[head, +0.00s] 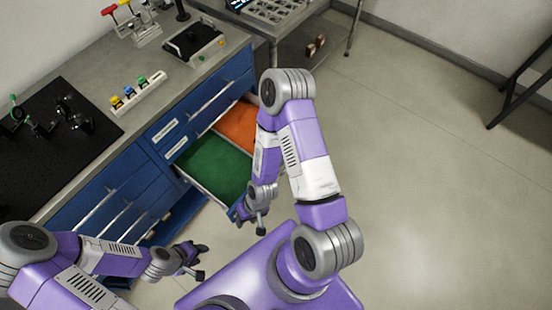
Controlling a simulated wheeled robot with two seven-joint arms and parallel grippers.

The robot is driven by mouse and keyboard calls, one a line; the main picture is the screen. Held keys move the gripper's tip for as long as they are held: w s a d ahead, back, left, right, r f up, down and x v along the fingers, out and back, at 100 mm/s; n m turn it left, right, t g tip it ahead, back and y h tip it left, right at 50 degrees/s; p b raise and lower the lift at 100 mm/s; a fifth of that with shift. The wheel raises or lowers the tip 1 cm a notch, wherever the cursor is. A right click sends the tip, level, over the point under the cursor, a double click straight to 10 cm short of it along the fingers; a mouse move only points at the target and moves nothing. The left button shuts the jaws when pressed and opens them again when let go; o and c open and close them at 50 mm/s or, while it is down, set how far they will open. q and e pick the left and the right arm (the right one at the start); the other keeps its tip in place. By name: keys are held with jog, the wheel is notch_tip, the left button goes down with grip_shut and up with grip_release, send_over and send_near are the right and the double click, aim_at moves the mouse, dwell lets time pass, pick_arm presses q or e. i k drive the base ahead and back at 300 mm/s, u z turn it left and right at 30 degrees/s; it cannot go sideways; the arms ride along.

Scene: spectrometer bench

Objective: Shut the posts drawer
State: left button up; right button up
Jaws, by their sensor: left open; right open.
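An open drawer with a green-lined section (212,168) sticks out from the blue cabinet (120,182). An orange-lined section (238,127) lies behind it, partly hidden by my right arm; I cannot tell whether both belong to one drawer. I see no posts inside, and the labels are too small to read. My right gripper (252,216) is open and empty at the drawer's outer front corner; whether it touches is unclear. My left gripper (198,258) is open and empty in front of the cabinet, to the lower left of the drawer.
The worktop (110,75) holds a black breadboard (60,135) with optics, a white rack (138,94) of coloured pieces and a black tray (194,40). A grey side table (310,42) stands beyond the cabinet. The floor (420,170) to the right is clear.

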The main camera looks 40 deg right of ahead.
aim_at(219, 164)
jog(key=i, duration=0.2)
jog(key=z, duration=1.8)
jog(key=k, duration=0.65)
jog(key=u, duration=1)
jog(key=i, duration=0.5)
jog(key=z, duration=0.05)
